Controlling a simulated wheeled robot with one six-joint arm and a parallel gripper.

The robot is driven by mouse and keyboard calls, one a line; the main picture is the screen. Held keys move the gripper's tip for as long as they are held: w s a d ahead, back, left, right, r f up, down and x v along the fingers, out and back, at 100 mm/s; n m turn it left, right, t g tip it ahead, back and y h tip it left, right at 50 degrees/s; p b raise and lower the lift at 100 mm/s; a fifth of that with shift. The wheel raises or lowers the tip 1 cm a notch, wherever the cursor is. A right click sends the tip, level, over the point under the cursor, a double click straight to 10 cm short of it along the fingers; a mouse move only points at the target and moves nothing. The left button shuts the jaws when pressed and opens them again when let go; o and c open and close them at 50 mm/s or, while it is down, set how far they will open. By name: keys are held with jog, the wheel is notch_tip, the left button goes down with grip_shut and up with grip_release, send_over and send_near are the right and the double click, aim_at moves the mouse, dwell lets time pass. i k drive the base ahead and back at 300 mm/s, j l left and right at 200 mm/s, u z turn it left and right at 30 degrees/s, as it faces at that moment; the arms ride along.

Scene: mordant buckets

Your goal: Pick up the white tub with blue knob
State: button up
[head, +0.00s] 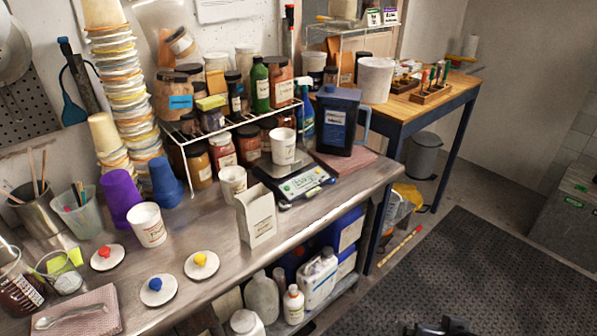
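A round white piece with a blue knob (160,298) lies on the steel bench at the lower left. From here it looks like a flat lid, and I see no tall tub walls under it. Similar white pieces lie near it, one with a red knob (108,262) behind to the left and one with a yellow knob (203,269) to the right. My gripper (440,328) shows only as a dark shape at the bottom edge, over the floor mat and well right of the blue-knobbed piece. Its fingers cannot be made out.
A white tub (147,225), purple cups (121,198) and a paper bag (256,215) stand behind the knobbed pieces. A spoon lies on a folded cloth (95,318) to the left. A scale (300,185) sits farther right. The dark floor mat (470,265) is clear.

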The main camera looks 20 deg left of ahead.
aim_at(283, 147)
jog(key=i+u, duration=0.2)
jog(key=i, duration=0.3)
jog(key=i+u, duration=0.2)
jog(key=i, duration=0.3)
jog(key=i+l+u, duration=0.2)
jog(key=i, duration=0.25)
